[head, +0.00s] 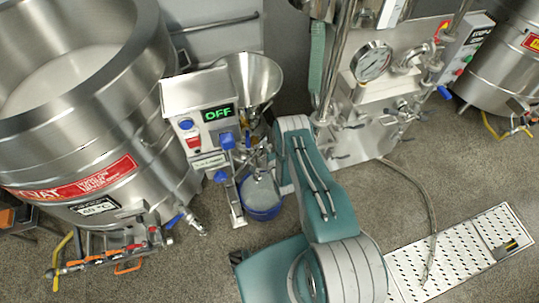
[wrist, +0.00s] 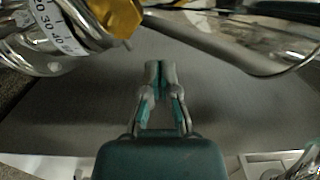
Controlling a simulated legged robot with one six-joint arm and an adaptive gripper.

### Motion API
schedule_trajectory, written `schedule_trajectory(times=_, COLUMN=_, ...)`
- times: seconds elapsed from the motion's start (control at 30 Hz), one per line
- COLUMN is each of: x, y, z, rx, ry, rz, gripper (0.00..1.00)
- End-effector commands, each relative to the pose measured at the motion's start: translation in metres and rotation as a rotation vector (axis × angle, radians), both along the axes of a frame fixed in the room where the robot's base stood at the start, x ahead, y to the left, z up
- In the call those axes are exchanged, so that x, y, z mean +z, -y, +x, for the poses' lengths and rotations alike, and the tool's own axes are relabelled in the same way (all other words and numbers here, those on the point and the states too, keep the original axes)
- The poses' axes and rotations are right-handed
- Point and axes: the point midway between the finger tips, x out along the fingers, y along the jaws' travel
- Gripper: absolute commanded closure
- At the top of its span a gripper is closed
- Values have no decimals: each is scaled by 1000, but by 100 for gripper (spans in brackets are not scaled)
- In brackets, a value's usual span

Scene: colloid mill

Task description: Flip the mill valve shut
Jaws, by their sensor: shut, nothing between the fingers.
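The colloid mill stands left of centre in the head view, with a grey control box (head: 205,105) reading OFF in green and a steel hopper (head: 255,78). Blue parts, one of them at the front of the mill (head: 227,141), show below the box; I cannot tell which is the valve handle. In the wrist view my gripper (wrist: 161,67) is shut and empty, its fingertips below a curved metal pipe (wrist: 215,52). A steel ring with a number scale (wrist: 62,32) and a gold-coloured fitting (wrist: 118,22) are at the upper left. My arm hides part of the mill in the head view.
A blue bucket (head: 261,200) with pale contents stands under the mill. A large steel vat (head: 75,110) is close on the left. A steel machine with a gauge (head: 371,62) stands to the right. A perforated white floor plate (head: 465,255) lies at lower right.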

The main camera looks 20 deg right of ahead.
Motion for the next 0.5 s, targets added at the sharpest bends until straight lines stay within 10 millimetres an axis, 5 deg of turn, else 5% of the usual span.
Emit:
schedule_trajectory(times=0.07, x=1, y=-2, z=15, rx=1, ry=3, rz=0, gripper=100)
schedule_trajectory(times=0.23, x=0, y=-30, z=16, rx=4, ry=-1, rz=1, gripper=100)
schedule_trajectory(times=0.5, x=0, y=-41, z=18, rx=0, ry=-1, rz=0, gripper=100)
